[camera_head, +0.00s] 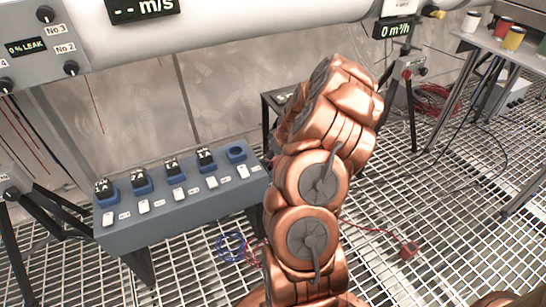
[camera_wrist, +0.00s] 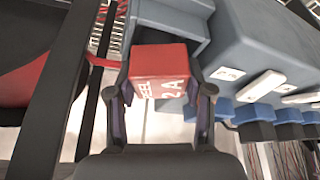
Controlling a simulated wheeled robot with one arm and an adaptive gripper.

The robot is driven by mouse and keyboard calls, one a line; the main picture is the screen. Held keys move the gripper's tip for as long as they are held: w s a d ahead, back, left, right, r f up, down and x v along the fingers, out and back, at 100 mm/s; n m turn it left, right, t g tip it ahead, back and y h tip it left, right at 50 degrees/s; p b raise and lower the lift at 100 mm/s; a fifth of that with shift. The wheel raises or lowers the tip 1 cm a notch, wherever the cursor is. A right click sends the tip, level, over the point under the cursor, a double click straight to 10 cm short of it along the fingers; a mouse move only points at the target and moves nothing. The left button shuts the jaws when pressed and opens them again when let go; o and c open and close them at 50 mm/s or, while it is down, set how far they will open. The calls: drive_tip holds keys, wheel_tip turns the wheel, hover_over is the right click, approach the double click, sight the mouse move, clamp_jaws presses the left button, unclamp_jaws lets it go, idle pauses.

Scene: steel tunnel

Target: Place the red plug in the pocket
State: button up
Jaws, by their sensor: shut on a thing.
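A red strap or cable runs off to the plug's left in the wrist view. In the head view my copper-coloured arm hides my gripper and the plug. A grey-blue open recess (camera_wrist: 172,40) lies just beyond the plug; it may be the pocket. I cannot tell whether the plug touches it.
The grey-blue bench (camera_head: 185,210) carries several black-topped plugs in blue sockets, white switches, and one empty blue socket (camera_head: 237,153) at its right end. A red block (camera_head: 408,250) with a red cable lies on the floor grating. A table with colored cups (camera_head: 513,38) stands at right.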

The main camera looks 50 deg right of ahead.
drive_tip(key=o, duration=1)
drive_tip(key=shift+c, duration=0.2)
drive_tip(key=shift+r, duration=0.1)
drive_tip(key=p+v, duration=0.2)
drive_tip(key=v, duration=1)
drive_tip(key=s+a+r+n+g+y, duration=0.15)
drive_tip(key=a+r, duration=0.25)
drive_tip(key=a, duration=0.9)
drive_tip(key=s+a+r+g, duration=0.2)
drive_tip(key=a+r, duration=0.2)
drive_tip(key=a, duration=0.9)
drive_tip(key=s+a+r+g, duration=0.1)
drive_tip(key=s+a, duration=0.3)
drive_tip(key=s, duration=0.3)
drive_tip(key=s+a+r+m+g+h, duration=0.1)
drive_tip(key=s+a, duration=0.3)
drive_tip(key=s, duration=0.4)
drive_tip(key=s+a+r+m+g, duration=0.1)
drive_tip(key=s+a+g, duration=0.1)
drive_tip(key=s, duration=0.5)
drive_tip(key=shift+s+a+h, duration=0.35)
drive_tip(key=shift+s+a, duration=0.05)
drive_tip(key=shift+a, duration=0.5)
drive_tip(key=shift+r+g, duration=0.1)
drive_tip(key=shift+g, duration=0.15)
